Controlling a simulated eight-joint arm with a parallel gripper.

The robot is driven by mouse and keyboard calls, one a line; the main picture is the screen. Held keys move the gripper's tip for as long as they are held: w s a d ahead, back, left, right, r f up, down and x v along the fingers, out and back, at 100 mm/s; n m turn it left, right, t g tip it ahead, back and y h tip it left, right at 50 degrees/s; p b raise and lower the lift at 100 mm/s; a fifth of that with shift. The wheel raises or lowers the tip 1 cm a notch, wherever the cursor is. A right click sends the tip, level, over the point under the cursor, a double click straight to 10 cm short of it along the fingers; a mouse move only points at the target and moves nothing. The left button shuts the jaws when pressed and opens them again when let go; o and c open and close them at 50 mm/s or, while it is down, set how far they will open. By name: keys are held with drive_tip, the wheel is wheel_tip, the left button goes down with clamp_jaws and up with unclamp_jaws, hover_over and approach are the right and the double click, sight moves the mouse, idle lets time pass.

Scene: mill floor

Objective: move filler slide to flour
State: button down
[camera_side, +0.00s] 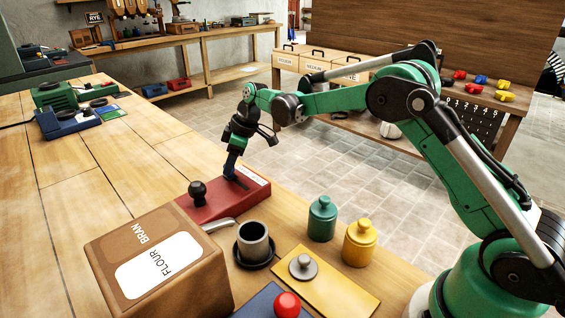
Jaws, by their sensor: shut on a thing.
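A brown box (163,262) at the front left has BRAN (141,233) and FLOUR (160,266) on its top. FLOUR stands on a white panel, BRAN on the brown part. A short grey handle (218,225) shows at the box's right edge. A red base (213,204) lies behind the box, with a black ball knob (197,192) at its left and a white label at its right. My gripper (236,178) points down over the red base's right part, shut on a small dark part there. I cannot tell whether that part is the filler slide.
A dark grey cup (253,240) on a black saucer, a green jar (322,219) and a yellow jar (359,243) stand right of the box. A yellow plate (327,284) and a red knob (287,304) are in front. The table's left middle is clear.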

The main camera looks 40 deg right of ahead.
sight(242, 189)
idle(0.5)
drive_tip(key=shift+s, duration=3.25)
drive_tip(key=c, duration=0.5)
unclamp_jaws()
drive_tip(key=shift+c, duration=0.2)
drive_tip(key=shift+v, duration=2.8)
